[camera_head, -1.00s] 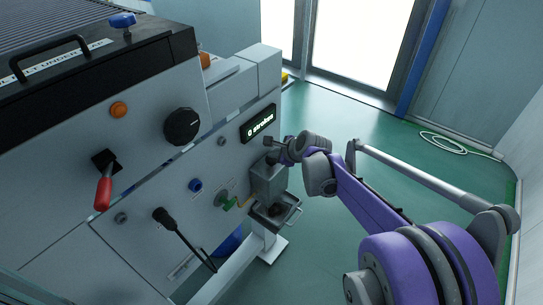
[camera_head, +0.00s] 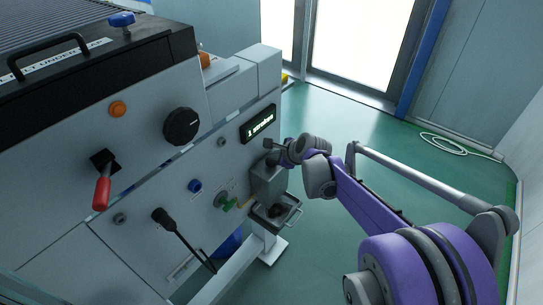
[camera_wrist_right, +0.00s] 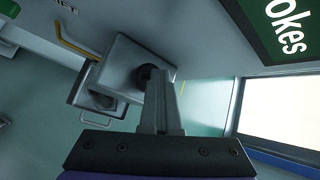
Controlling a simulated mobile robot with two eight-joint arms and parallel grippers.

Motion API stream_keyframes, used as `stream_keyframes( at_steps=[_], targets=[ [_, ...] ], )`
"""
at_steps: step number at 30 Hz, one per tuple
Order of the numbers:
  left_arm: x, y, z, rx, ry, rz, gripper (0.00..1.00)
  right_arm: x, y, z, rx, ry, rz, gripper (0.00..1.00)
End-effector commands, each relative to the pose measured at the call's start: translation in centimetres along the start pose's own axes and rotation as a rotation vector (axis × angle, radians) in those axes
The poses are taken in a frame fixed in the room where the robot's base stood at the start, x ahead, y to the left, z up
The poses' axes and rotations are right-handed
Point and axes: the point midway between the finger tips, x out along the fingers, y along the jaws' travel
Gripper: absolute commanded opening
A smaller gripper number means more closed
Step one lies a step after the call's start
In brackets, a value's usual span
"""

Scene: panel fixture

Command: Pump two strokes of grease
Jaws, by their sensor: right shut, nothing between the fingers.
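The grease pump is a grey box (camera_head: 268,178) on the front of the machine panel, and in the wrist view its top (camera_wrist_right: 125,65) carries a dark round knob (camera_wrist_right: 147,72). My right gripper (camera_head: 285,150) is just above the pump. In the wrist view its fingers (camera_wrist_right: 157,78) are shut and empty, with their tips at the knob; I cannot tell whether they touch it. The stroke display (camera_head: 258,125) above the pump reads "1 strokes". My left gripper is not in view.
A tray (camera_head: 276,213) with a dark lump hangs under the pump. The panel bears a red-handled lever (camera_head: 102,190), a black knob (camera_head: 181,126), a black lever (camera_head: 180,235) and a blue button (camera_head: 195,186). Green floor (camera_head: 345,115) to the right is open, with a coiled hose (camera_head: 455,143) near the wall.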

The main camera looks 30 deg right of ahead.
Motion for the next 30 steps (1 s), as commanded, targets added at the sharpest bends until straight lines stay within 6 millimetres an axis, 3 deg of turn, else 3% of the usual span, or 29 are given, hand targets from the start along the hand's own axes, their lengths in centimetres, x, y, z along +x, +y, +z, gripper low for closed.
stream_keyframes(
  at_steps=[16,30],
  targets=[
    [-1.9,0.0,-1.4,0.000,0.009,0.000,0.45,-2.2,-1.6,1.6,0.000,0.000,0.000,0.00],
    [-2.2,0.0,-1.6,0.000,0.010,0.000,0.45,-2.5,-1.9,1.8,0.000,0.000,0.000,0.00]
  ],
)
